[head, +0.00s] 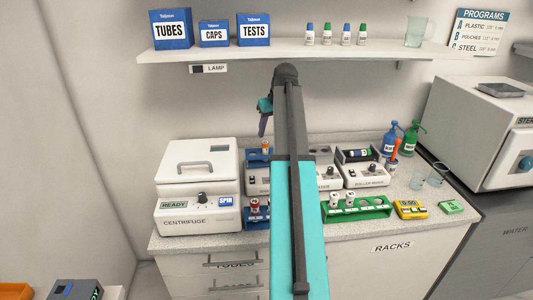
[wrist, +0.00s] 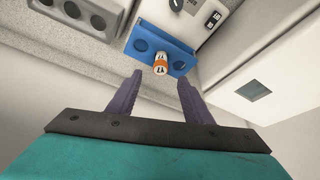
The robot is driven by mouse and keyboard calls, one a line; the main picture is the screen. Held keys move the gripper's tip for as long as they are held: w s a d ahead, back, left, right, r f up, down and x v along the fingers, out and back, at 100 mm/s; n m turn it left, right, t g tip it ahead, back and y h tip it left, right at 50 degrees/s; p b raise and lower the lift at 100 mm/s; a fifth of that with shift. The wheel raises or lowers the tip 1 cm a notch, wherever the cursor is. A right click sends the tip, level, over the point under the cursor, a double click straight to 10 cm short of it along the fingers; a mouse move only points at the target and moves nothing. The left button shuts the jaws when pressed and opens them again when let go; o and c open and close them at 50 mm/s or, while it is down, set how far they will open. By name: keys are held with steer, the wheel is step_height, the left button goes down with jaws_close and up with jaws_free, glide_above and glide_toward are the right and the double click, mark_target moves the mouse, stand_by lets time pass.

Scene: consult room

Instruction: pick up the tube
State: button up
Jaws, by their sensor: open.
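A tube with an orange band and pale top (wrist: 160,64) stands in a blue rack (wrist: 181,48) in the wrist view. That tube seems to be the one in the head view (head: 266,147), in the back blue rack (head: 253,155) beside the centrifuge. My gripper (wrist: 160,79) is open and empty, its purple fingers spread to either side of the line to the tube. The tube shows beyond the fingertips, apart from them. In the head view my gripper (head: 263,125) hangs above the back rack, pointing down. The tube's lower part is hidden in the rack.
The centrifuge (head: 197,185) stands left of the racks. Another tube (head: 254,206) stands in a front blue rack. A shelf (head: 290,51) runs above the counter.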

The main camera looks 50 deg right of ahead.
mark_target(266, 142)
steer(key=shift+p+x, duration=0.4)
steer(key=shift+x, duration=1.75)
steer(key=shift+p+x, duration=1.25)
steer(key=shift+x, duration=1.3)
steer(key=shift+c, duration=0.3)
jaws_close()
steer(key=shift+r, duration=0.15)
